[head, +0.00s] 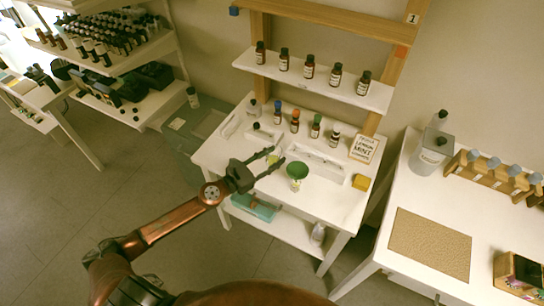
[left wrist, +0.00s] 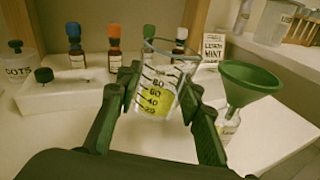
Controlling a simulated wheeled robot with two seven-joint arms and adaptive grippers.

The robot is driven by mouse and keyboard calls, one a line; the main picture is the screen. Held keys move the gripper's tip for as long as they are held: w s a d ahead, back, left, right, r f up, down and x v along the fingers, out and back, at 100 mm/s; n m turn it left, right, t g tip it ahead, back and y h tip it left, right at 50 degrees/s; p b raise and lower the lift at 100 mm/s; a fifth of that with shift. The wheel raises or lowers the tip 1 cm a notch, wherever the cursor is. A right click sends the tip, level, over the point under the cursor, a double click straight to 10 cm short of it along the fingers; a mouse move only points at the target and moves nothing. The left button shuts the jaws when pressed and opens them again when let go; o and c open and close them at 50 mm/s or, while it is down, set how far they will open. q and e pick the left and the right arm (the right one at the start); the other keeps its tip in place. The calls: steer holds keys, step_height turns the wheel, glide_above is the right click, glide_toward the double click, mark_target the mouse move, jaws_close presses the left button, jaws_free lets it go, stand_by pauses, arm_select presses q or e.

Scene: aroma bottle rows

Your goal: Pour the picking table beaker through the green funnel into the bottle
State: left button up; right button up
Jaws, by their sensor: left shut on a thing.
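My left gripper (head: 264,163) is shut on a clear glass beaker (left wrist: 160,85) with printed scale marks and yellow-green liquid. The beaker (head: 271,157) is held near the middle of the white table, and it looks about upright. The green funnel (left wrist: 248,76) sits in the neck of a small labelled bottle (left wrist: 229,122), to the right of the gripper. In the head view the funnel (head: 297,169) is just right of the fingertips, with the bottle mostly hidden under it. Beaker and funnel are apart. My right gripper is not in view.
A "Lemon Mint" card (head: 363,148) and yellow block (head: 361,182) are at the table's right. A shelf (head: 318,81) with dark bottles is above. Another table (head: 395,210) stands right.

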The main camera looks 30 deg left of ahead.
arm_select(q)
steer(key=shift+d+r+m+p, duration=0.3)
steer(key=shift+m+p, duration=0.2)
steer(key=shift+p, duration=0.4)
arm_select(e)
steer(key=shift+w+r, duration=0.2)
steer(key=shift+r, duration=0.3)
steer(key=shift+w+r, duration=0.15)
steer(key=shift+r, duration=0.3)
arm_select(q)
steer(key=shift+s+d+r+m+p, duration=0.15)
steer(key=shift+d+m+p, duration=0.15)
steer(key=shift+m+p, duration=0.5)
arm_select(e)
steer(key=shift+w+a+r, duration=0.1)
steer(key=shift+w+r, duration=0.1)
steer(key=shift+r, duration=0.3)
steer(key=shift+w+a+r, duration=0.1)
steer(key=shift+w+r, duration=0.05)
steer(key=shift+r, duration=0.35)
